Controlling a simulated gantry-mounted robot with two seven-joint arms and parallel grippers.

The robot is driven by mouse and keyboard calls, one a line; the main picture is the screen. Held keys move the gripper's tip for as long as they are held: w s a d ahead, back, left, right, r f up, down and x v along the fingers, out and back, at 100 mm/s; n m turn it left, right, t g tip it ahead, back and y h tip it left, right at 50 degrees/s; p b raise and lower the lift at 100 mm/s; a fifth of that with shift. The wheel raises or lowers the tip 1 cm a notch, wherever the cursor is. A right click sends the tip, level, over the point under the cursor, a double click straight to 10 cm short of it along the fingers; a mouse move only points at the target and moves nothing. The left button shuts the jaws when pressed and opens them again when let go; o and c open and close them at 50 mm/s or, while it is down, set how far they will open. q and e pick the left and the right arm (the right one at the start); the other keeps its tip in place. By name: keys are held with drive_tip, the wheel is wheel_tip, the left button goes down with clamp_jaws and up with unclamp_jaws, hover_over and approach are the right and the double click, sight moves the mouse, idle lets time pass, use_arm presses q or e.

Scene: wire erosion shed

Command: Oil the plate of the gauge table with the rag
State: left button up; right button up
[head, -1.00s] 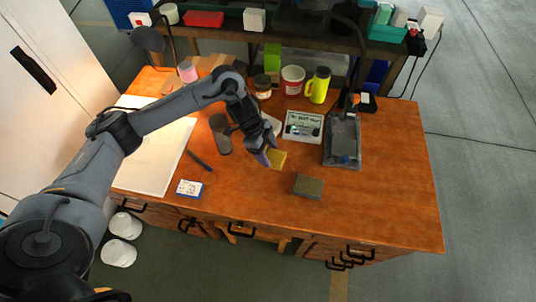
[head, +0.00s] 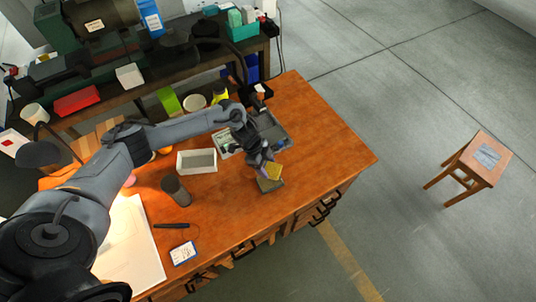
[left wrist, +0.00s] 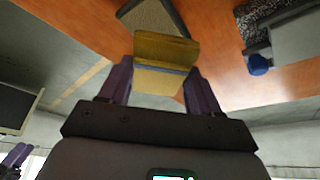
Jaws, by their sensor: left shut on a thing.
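My left gripper (head: 265,162) is shut on a folded yellow rag (head: 274,172). In the left wrist view the rag (left wrist: 165,48) sits between the two purple fingers. A flat block with a tan-grey top (head: 268,186) lies right under the rag near the front edge of the bench; I cannot tell whether they touch. The grey gauge table (head: 275,130) stands behind the gripper, its plate partly hidden by my arm. The gauge table also shows with a blue knob in the left wrist view (left wrist: 285,40). Part of my right gripper (left wrist: 15,157) seems to show there, its jaws unclear.
A white open box (head: 197,161), a dark cylinder (head: 176,190), a black pen-like thing (head: 172,226) and a blue-white box (head: 183,253) stand left on the bench. A wooden stool (head: 474,160) is off to the right. The bench's right end (head: 330,150) is clear.

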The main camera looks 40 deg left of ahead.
use_arm(q)
drive_tip(key=shift+s+d+r+p, duration=0.3)
drive_tip(key=shift+s+r+p, duration=0.05)
drive_tip(key=shift+r, duration=0.05)
drive_tip(key=shift+d+r, duration=0.1)
drive_tip(key=shift+d, duration=0.2)
drive_tip(key=shift+s+f+b, duration=0.1)
drive_tip(key=shift+f+b, duration=0.25)
drive_tip(key=shift+f, duration=0.3)
wheel_tip(320, 180, down, 5)
drive_tip(key=b, duration=0.4)
drive_tip(key=shift+r+b, duration=0.15)
drive_tip(key=shift+b, duration=0.15)
use_arm(e)
drive_tip(key=x, duration=0.3)
drive_tip(key=shift+s+d+f, duration=0.15)
drive_tip(key=shift+d+f, duration=0.1)
drive_tip(key=shift+f, duration=0.15)
drive_tip(key=shift+d, duration=0.1)
use_arm(q)
drive_tip(key=shift+f+b, duration=0.3)
drive_tip(key=shift+f, duration=0.15)
use_arm(e)
drive_tip(key=shift+f, duration=0.25)
drive_tip(key=shift+r, duration=0.1)
